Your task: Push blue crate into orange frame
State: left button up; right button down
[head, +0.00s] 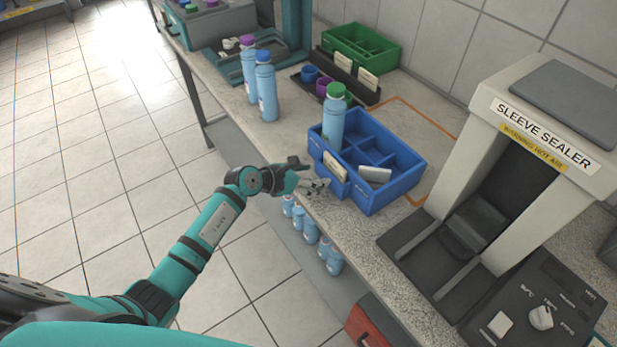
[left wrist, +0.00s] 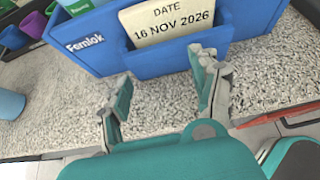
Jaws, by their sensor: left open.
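The blue crate (head: 396,190) stands on the counter, partly over the orange frame (head: 430,118), a thin outline on the counter top. The frame's far edge shows behind the crate, and a piece shows at its right; the rest is hidden. My left gripper (head: 309,176) is at the crate's near side, open and empty. In the left wrist view its fingers (left wrist: 165,84) point at the crate wall (left wrist: 95,45) with the date card (left wrist: 165,20); contact cannot be told. My right gripper is out of view.
The sleeve sealer (head: 540,130) stands right of the crate. Two blue bottles (head: 265,88) stand to the left. A black tray (head: 350,80) with cups and a green crate (head: 360,47) are at the back. Several bottles (head: 310,228) stand below the counter's front edge.

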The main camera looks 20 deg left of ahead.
aim_at(323, 169)
pick_arm(q)
jog(key=shift+w+d, duration=0.25)
jog(key=shift+w, duration=0.05)
jog(key=shift+w, duration=0.1)
jog(key=shift+w+d, duration=0.1)
jog(key=shift+d, duration=0.05)
jog(key=shift+w+d+b, duration=0.55)
jog(key=shift+w+d, duration=0.35)
jog(key=shift+w, duration=0.25)
jog(key=shift+w+d+b, duration=0.45)
jog(key=shift+w+d, duration=0.45)
jog(key=shift+w, duration=0.25)
